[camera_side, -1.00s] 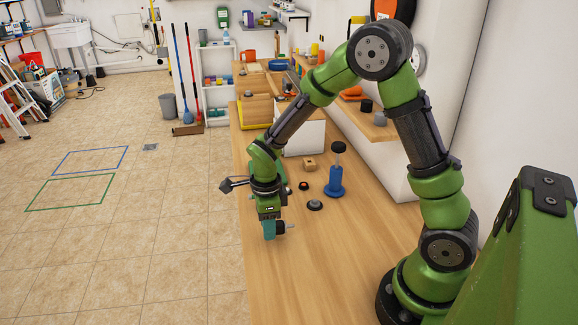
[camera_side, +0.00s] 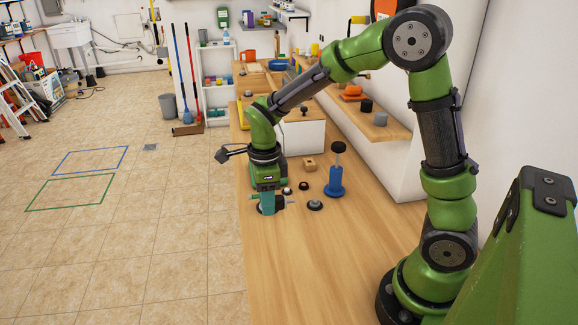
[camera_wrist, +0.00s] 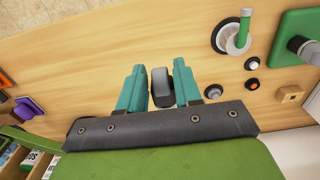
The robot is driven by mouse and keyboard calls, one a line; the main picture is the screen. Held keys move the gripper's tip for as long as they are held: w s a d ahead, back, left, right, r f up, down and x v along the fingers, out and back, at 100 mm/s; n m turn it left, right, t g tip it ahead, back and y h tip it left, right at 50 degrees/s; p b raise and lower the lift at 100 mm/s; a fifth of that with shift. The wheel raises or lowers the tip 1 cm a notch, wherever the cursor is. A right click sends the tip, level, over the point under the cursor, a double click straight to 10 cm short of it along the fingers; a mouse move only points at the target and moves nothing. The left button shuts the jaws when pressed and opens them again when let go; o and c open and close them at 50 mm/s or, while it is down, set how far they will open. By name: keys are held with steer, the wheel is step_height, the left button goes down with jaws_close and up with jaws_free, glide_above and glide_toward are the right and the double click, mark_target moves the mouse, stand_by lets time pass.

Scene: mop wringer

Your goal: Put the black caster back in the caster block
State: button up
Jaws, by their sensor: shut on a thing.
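My gripper (camera_side: 267,203) is low over the bench's left part, with its teal fingers pointing down. In the wrist view, the fingers (camera_wrist: 160,88) are shut on the black caster (camera_wrist: 161,82), a dark wheel with a grey face. In the side view, the black caster (camera_side: 281,202) shows at the fingers' right, with a grey stem pointing right; the fingers hide part of it. A small wooden block with a dark hole, seemingly the caster block (camera_side: 309,163), stands farther back and right of my gripper. It is also in the wrist view (camera_wrist: 290,96), at the right edge.
A blue stand with a black knob (camera_side: 335,182) stands right of my gripper. A white box (camera_side: 304,138) is behind the block. The front of the bench (camera_side: 320,270) is clear.

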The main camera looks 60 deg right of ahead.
steer(key=n, duration=0.2)
steer(key=shift+s+r+n, duration=0.15)
steer(key=shift+s+n, duration=0.15)
steer(key=shift+n, duration=0.1)
steer(key=w+r+n, duration=0.3)
steer(key=r+n, duration=0.7)
steer(key=w+r+n, duration=0.3)
steer(key=r+n, duration=0.8)
steer(key=d+f+g+y, duration=0.1)
steer(key=d+f+g, duration=0.4)
steer(key=d+f, duration=0.45)
steer(key=s+d+f+n+h, duration=0.1)
steer(key=d+f+n+h, duration=0.2)
steer(key=d+n+h, duration=0.45)
steer(key=s+d+f+n+h, duration=0.1)
steer(key=d+f+n+h, duration=0.3)
steer(key=d+n, duration=0.6)
steer(key=w+d+f+n+t+h, duration=0.3)
steer(key=w+d+n+t+h, duration=0.1)
steer(key=t, duration=0.5)
steer(key=shift+w+d+n+t+h, duration=0.3)
steer(key=shift+d+n+h, duration=0.5)
steer(key=shift+n+h, duration=0.5)
